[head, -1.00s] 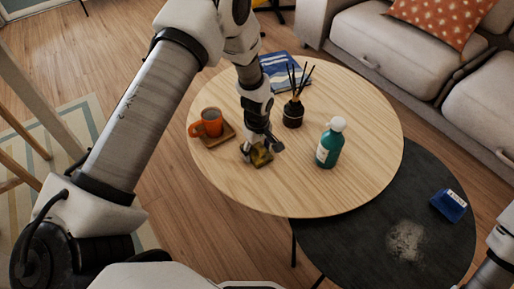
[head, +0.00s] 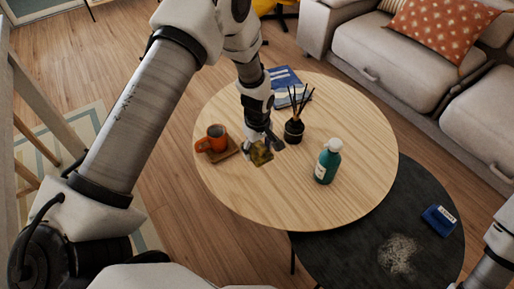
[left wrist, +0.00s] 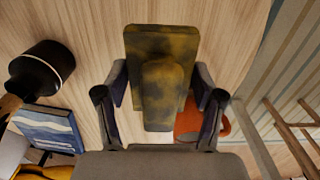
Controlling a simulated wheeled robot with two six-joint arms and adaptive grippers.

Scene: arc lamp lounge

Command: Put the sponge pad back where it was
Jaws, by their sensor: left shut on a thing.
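The sponge pad (head: 262,154) is a small block mottled in dull yellow and dark brown. My left gripper (head: 263,145) is shut on it, at the left part of the round wooden table (head: 300,200). In the left wrist view the pad (left wrist: 160,45) shows as a flat plate with a raised grip, and the fingers (left wrist: 160,100) close on both sides of that grip. I cannot tell whether the pad touches the tabletop or hangs just above it. My right gripper is out of view; only part of that arm shows at the right edge.
An orange mug (head: 212,139) on a wooden coaster (head: 229,154) stands left of the pad. A black reed diffuser (head: 294,130), a blue book (head: 285,80) and a green bottle (head: 327,165) stand nearby. A lower dark table (head: 430,185) holds a blue box (head: 440,219) and pale dust (head: 398,252).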

